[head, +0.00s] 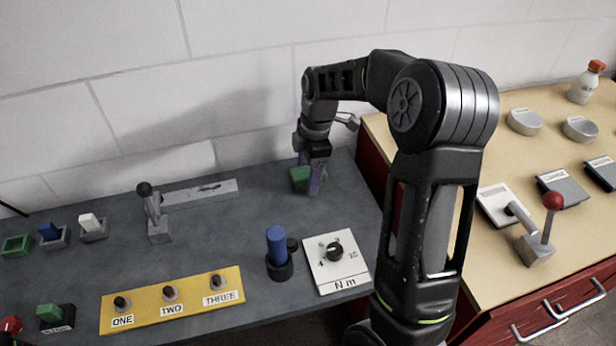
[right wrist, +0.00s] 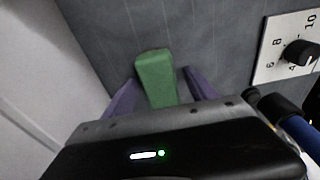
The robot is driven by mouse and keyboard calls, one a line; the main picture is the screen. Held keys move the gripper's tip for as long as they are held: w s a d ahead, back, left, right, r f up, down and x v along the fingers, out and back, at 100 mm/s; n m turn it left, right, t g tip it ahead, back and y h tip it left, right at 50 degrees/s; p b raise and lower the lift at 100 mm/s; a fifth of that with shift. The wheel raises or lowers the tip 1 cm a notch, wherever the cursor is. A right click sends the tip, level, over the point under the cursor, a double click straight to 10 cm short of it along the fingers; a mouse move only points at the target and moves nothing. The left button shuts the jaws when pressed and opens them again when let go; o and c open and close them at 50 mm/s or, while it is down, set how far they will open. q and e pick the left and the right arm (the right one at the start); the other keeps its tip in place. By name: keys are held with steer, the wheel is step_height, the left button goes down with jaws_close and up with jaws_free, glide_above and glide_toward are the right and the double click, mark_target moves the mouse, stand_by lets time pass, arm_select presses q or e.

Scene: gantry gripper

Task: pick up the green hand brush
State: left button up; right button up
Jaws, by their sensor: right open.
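The green hand brush (head: 299,175) lies on the grey bench near the wall, at its back right, partly hidden by my right gripper in the head view. In the right wrist view the green brush (right wrist: 156,75) shows between the two purple fingers, with its near part hidden by the gripper body. My right gripper (head: 314,184) points down at the brush and is open, with a finger on either side of it. In the right wrist view a gap shows beside the right finger of the gripper (right wrist: 161,92); contact on the left is unclear. My left gripper is not in view.
A dial plate (head: 324,277) and a blue handle (head: 277,243) in a dark holder stand in front of the brush. A lever (head: 154,215) stands to its left. The wall (head: 230,130) is close behind. A wooden-topped red cabinet (head: 455,155) adjoins at right.

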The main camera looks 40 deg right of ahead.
steer(key=shift+c, duration=0.6)
jaws_close()
